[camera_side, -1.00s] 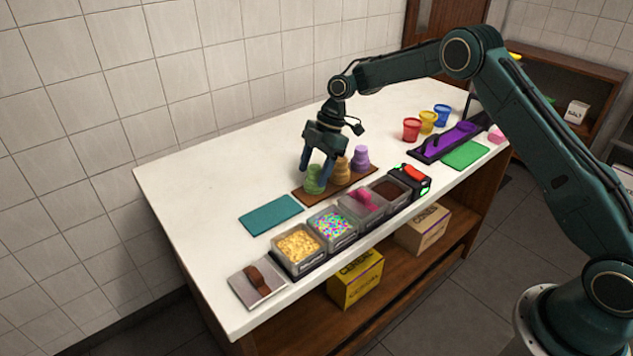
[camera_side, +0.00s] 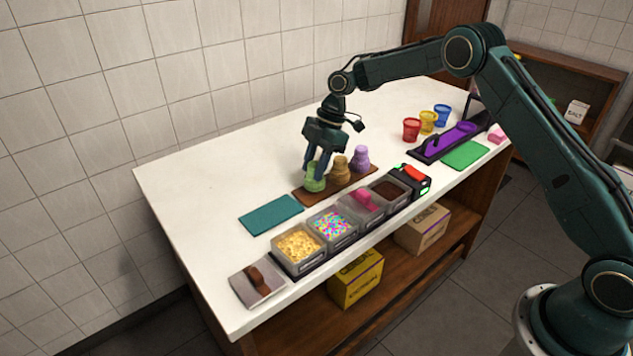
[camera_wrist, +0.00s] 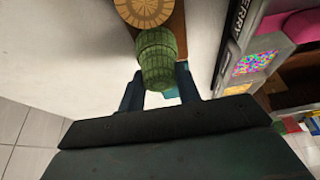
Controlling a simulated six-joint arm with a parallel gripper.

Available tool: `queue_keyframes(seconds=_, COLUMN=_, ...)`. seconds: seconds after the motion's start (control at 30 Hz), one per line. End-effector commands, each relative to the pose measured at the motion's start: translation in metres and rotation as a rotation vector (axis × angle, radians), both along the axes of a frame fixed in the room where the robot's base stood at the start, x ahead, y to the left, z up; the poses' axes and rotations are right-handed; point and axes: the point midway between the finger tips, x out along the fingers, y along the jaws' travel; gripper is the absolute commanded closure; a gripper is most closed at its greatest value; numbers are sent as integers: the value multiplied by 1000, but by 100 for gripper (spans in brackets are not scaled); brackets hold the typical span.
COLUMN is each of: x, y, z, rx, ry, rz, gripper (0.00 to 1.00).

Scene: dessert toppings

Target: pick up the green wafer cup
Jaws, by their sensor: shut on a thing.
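The green wafer cup (camera_side: 313,182) is at the left end of the brown wooden board (camera_side: 358,187) in the side view. My gripper (camera_side: 317,172) points down over it, with its fingers shut on the cup's sides. In the wrist view the green wafer cup (camera_wrist: 156,60) sits between the two fingers of my gripper (camera_wrist: 158,84). A tan wafer cup (camera_side: 340,171) and a purple one (camera_side: 361,158) stand to its right on the board. I cannot clearly tell whether the green cup touches the board.
A row of topping bins (camera_side: 299,248) stands in front of the board. A teal mat (camera_side: 271,215) lies to the left. Red (camera_side: 411,129), yellow and blue cups stand at the back right. The counter's left part is clear.

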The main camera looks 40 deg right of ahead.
Motion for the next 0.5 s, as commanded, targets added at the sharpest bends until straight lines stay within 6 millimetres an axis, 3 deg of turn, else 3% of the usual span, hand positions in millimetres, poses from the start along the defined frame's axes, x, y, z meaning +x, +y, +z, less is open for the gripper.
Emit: queue_keyframes(seconds=0.5, x=1, y=0, z=73, rx=0, ry=-3, rz=0, gripper=80)
